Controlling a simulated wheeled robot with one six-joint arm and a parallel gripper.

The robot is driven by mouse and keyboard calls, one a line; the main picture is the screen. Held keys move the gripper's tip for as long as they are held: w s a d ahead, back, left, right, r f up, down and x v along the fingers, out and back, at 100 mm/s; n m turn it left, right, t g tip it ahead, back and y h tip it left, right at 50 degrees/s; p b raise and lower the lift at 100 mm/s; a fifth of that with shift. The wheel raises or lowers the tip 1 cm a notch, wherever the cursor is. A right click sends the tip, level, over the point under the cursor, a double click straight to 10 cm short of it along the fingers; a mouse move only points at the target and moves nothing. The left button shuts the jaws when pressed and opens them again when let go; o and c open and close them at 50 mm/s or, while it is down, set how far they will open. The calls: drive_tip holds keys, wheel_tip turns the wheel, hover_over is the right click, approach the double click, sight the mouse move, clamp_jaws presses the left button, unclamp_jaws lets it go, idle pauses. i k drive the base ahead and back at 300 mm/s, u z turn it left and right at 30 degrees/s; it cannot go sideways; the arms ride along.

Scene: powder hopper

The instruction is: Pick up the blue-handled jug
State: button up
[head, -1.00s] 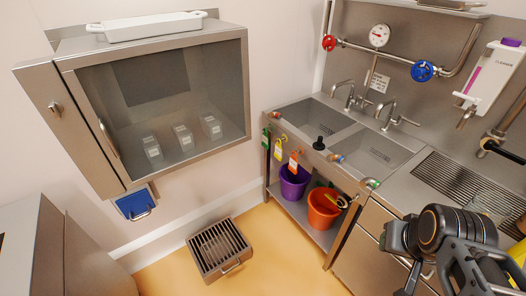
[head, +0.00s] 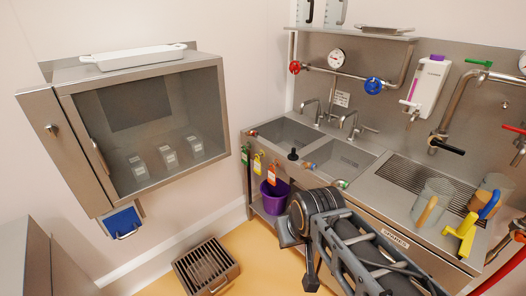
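The blue handle (head: 489,205) of a jug shows at the right, on the drainboard beside the sinks.
The ribbed drainboard (head: 392,183) adjoins two sinks (head: 345,157) with taps. Pipes with a green lever (head: 478,63) rise behind the jugs. A purple bucket (head: 274,196) is under the sinks. A floor grate box (head: 206,266) and a glass-fronted cabinet (head: 150,120) are at left.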

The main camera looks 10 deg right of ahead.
sight(494, 190)
drive_tip(key=i, duration=0.8)
drive_tip(key=z, duration=3.4)
drive_tip(key=i, duration=0.6)
drive_tip(key=u, duration=0.8)
